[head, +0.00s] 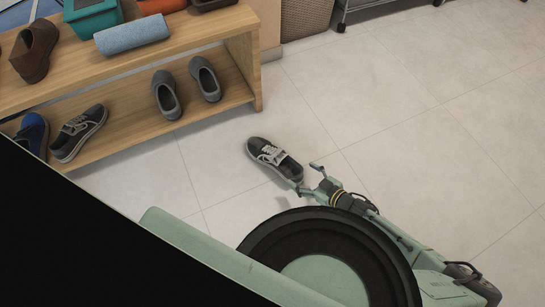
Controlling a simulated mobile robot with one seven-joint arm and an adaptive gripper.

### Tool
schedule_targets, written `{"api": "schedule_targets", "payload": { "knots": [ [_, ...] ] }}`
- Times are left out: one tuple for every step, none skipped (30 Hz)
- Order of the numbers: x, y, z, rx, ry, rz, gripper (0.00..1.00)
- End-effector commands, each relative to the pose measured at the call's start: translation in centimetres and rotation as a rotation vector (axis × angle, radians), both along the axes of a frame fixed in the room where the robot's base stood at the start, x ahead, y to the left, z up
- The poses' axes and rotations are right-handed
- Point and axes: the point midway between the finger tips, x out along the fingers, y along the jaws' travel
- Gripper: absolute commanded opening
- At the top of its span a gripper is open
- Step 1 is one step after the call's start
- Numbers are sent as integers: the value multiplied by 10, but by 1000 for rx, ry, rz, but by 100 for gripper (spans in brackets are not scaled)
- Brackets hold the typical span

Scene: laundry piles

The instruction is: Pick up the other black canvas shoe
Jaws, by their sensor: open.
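A black canvas shoe (268,153) with pale laces and a light sole rim lies on the tiled floor, right of the shelf. A similar black shoe (79,133) stands on the lower shelf at the left. My gripper (307,177) is open, low near the floor shoe's lower right end. One finger overlaps that end in the picture; I cannot tell whether it touches.
A wooden two-tier shelf (244,74) holds grey slip-ons (166,95), a blue shoe (33,131), a brown boot (35,50), a teal bin (92,17) and a rolled blue towel (132,34). A wicker basket (305,18) stands behind. Floor at right is clear.

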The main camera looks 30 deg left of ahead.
Motion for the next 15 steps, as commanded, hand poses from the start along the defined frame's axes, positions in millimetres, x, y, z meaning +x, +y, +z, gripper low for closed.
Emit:
{"api": "schedule_targets", "payload": {
  "knots": [
    [2, 9, -6, 1, 0, 2, 76],
    [4, 13, -8, 1, 0, 2, 76],
    [6, 17, -9, 1, 0, 2, 76],
    [7, 20, -10, 1, -1, 1, 76],
    [8, 21, -11, 1, 0, 1, 76],
    [8, 23, -12, 0, 0, 0, 76],
    [9, 25, -12, 0, 0, 0, 76],
    [9, 27, -14, 0, 0, 0, 76],
    [10, 30, -16, 0, 0, 1, 76],
    [10, 33, -18, 0, 1, 1, 76],
    [11, 37, -20, 1, 1, 1, 76],
    [12, 42, -23, 1, 1, 2, 76],
    [13, 46, -26, 1, 0, 2, 76],
    [14, 50, -28, 1, 0, 2, 76],
    [17, 56, -30, 0, 0, 1, 76]
  ]
}}
